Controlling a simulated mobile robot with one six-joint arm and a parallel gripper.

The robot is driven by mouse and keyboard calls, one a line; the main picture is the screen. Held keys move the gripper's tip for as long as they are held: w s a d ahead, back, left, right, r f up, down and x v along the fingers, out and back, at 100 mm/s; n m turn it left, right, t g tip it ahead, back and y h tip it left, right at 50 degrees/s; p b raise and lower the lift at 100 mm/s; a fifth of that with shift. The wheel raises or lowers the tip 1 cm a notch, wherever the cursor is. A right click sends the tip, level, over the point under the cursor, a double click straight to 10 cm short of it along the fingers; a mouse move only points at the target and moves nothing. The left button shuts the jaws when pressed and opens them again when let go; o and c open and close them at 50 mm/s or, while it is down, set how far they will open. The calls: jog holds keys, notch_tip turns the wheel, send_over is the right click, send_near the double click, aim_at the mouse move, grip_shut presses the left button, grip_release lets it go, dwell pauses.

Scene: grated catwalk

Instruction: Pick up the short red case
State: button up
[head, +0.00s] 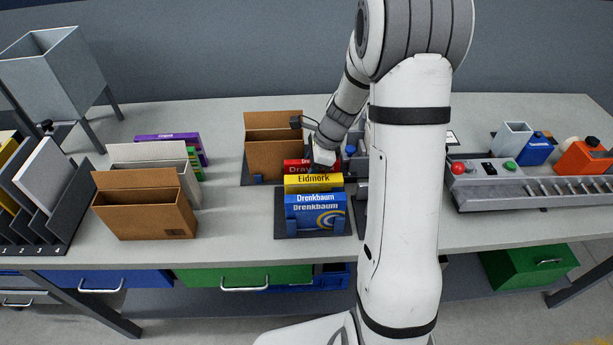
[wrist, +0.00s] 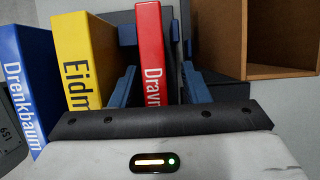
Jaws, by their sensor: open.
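The red case (head: 296,163) stands upright in a row behind a yellow case (head: 313,182) and a blue case (head: 316,212); my gripper hides part of it in the head view. In the wrist view the red case (wrist: 151,45) shows its spine lettering, partly cut off by my gripper's body. My gripper (wrist: 158,72) is open, with one blue finger on each side of the red case. The left finger is in the gap between the yellow case (wrist: 85,55) and the red one. I cannot tell whether either finger touches the red case.
Another cardboard box (head: 145,212) stands left on the grey table (head: 240,225). A console with buttons (head: 520,185) is at the right. Bare table lies between the left box and the row.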

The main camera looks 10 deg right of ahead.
jog(key=shift+f, duration=0.25)
dwell(0.4)
jog(key=shift+c, duration=0.3)
grip_shut()
